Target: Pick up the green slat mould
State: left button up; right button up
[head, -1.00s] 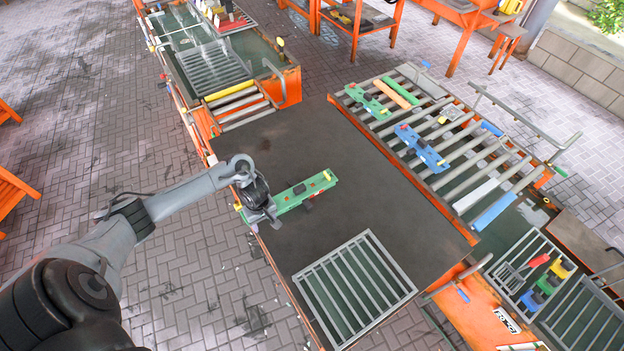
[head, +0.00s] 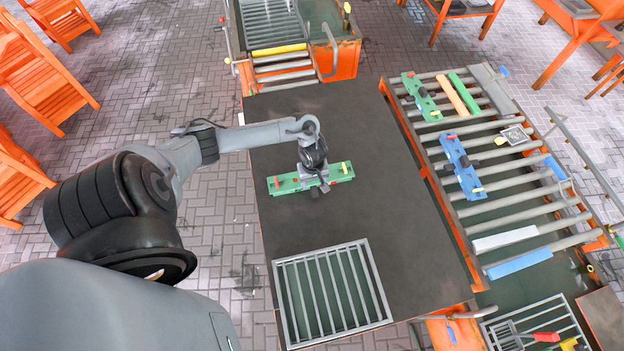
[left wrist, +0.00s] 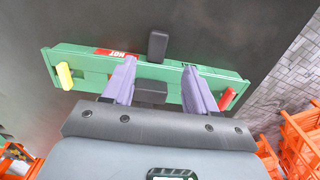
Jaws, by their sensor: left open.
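The green slat mould (head: 287,184) lies flat on the dark tabletop (head: 400,235), with a yellow piece and a red piece at its ends. In the left wrist view the mould (left wrist: 88,66) runs across the picture, with a red label and dark knobs near its middle. My left gripper (head: 317,186) is over the middle of the mould. In the left wrist view its two fingers (left wrist: 158,65) are open and apart, reaching over the mould on either side of the dark knobs. Whether they touch it I cannot tell. My right gripper is not in view.
A metal grate (head: 332,292) lies on the near part of the table. A roller conveyor on the right carries another green mould (head: 421,97), a blue mould (head: 461,167) and several coloured slats. Orange chairs (head: 38,85) stand at the left.

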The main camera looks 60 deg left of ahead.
aim_at(315, 190)
pick_arm(q)
jog(key=shift+w+d+f+b, duration=0.15)
jog(key=shift+f+b, duration=0.2)
jog(key=shift+f, duration=1.15)
jog(key=shift+w+a+f+b, duration=0.1)
jog(key=shift+f+b, duration=0.2)
jog(key=shift+f, duration=1.2)
grip_shut()
jog(key=shift+r, duration=0.1)
